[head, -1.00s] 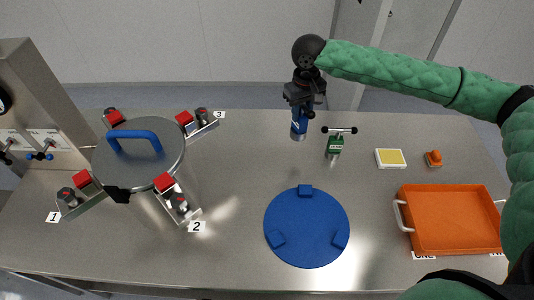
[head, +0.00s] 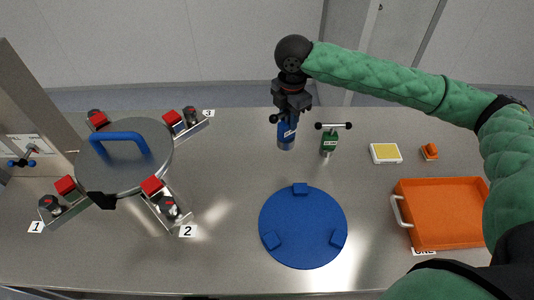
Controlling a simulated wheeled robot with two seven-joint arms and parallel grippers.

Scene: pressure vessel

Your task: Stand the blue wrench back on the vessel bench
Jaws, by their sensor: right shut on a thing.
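The blue wrench (head: 287,134) is upright at the back middle of the steel vessel bench (head: 225,205), with its dark crossbar under my gripper. My right gripper (head: 290,108) is shut on its top from above. The wrench's lower end appears at or close to the bench top; I cannot tell whether it touches. A green wrench (head: 328,142) with a black T-bar stands just right of it. My left gripper is not in view.
The lidded vessel (head: 125,160) with several red-topped clamps stands at left. A round blue stand (head: 303,228) lies front middle. An orange tray (head: 440,215), a yellow-and-white block (head: 386,153) and a small orange piece (head: 429,152) are at right. Bench between vessel and blue stand is clear.

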